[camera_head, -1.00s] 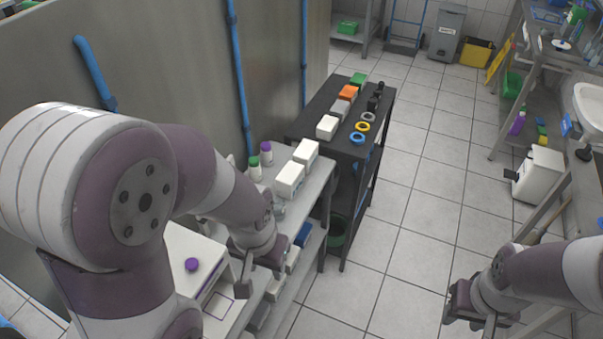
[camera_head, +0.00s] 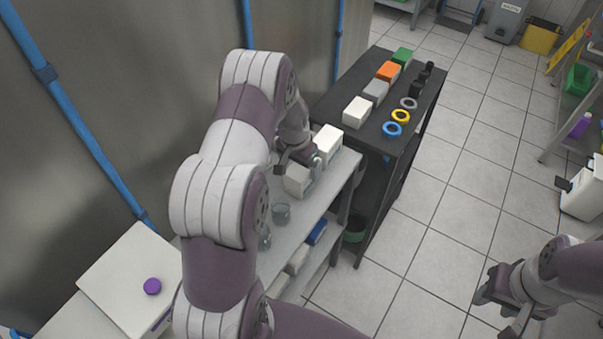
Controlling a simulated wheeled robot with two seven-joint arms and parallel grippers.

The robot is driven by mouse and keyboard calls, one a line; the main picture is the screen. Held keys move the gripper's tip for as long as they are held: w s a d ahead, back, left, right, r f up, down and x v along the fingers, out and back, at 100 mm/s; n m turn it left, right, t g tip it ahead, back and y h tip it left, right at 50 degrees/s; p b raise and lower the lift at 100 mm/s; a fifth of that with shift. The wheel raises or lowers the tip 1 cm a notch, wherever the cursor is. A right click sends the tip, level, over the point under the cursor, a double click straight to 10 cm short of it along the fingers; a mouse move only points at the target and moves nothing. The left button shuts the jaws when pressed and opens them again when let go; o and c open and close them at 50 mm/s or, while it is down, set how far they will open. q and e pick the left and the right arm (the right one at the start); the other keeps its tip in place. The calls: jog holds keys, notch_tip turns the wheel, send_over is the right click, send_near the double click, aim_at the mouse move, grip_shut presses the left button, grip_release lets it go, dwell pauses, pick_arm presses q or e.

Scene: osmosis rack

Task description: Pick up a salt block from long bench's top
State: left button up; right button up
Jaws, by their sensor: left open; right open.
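Two white salt blocks stand on the long bench's top (camera_head: 335,187). The far salt block (camera_head: 329,143) is in clear view. The near salt block (camera_head: 297,180) is partly covered by my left gripper (camera_head: 301,163), which is open just above and against it in the picture; I cannot tell whether they touch. My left arm hides much of the bench. My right gripper (camera_head: 500,305) is open and empty over the floor at the lower right.
Glass beakers (camera_head: 281,212) stand near the blocks. A black bench (camera_head: 387,144) beyond bears coloured blocks and rings (camera_head: 392,129). Packs lie on the lower shelf. A wall with blue pipes (camera_head: 95,150) bounds the left. The tiled floor (camera_head: 440,220) is free.

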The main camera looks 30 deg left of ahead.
pick_arm(q)
jog(key=f, duration=0.2)
jog(key=f+p, duration=0.1)
jog(key=shift+w+d+f, duration=0.15)
jog(key=shift+w+d, duration=0.1)
jog(key=shift+w, duration=0.15)
jog(key=shift+s+d+f, duration=0.1)
jog(key=shift+f, duration=0.3)
jog(key=c, duration=1.7)
grip_shut()
jog(key=shift+r, duration=0.1)
